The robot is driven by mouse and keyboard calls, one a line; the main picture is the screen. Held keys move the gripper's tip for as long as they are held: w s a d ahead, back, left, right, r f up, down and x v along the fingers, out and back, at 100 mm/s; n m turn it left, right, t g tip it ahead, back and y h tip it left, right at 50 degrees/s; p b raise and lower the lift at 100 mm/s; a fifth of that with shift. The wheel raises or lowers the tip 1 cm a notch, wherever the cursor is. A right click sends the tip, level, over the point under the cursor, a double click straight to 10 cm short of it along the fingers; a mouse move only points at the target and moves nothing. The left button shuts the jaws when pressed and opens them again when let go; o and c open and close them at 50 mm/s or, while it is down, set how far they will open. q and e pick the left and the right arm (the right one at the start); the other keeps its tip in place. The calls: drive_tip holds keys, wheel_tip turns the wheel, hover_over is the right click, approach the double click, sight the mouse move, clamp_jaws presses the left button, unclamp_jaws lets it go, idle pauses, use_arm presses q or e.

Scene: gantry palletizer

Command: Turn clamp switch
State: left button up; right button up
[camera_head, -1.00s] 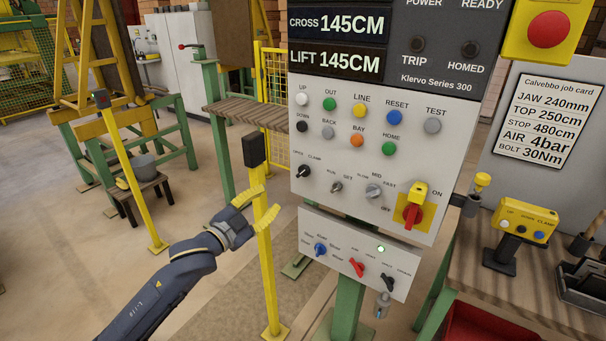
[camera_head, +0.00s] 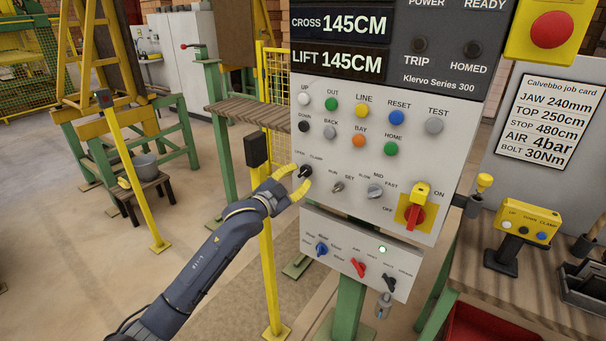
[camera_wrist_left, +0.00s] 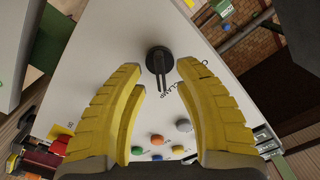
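The clamp switch (camera_head: 305,171) is a black rotary knob on the left side of the grey control panel (camera_head: 340,210), under the labels OPEN and CLAMP. In the left wrist view the knob (camera_wrist_left: 160,60) shows as a round black base with a straight handle. My left gripper (camera_head: 297,182) is at the panel's left edge, with its yellow fingers close to the knob. In the left wrist view its fingers (camera_wrist_left: 143,92) are apart, with the knob ahead between and beyond the tips. Nothing is held. My right gripper is not in view.
Other knobs, including the RUN/SET switch (camera_head: 337,187), and coloured buttons sit close by on the panel. A yellow post with a black box (camera_head: 256,150) stands just left of it. A lower panel (camera_head: 340,262) with more switches hangs below.

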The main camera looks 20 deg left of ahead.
sight(301, 174)
use_arm(q)
drive_tip(key=shift+x, duration=1.6)
drive_tip(key=shift+o, duration=0.2)
clamp_jaws()
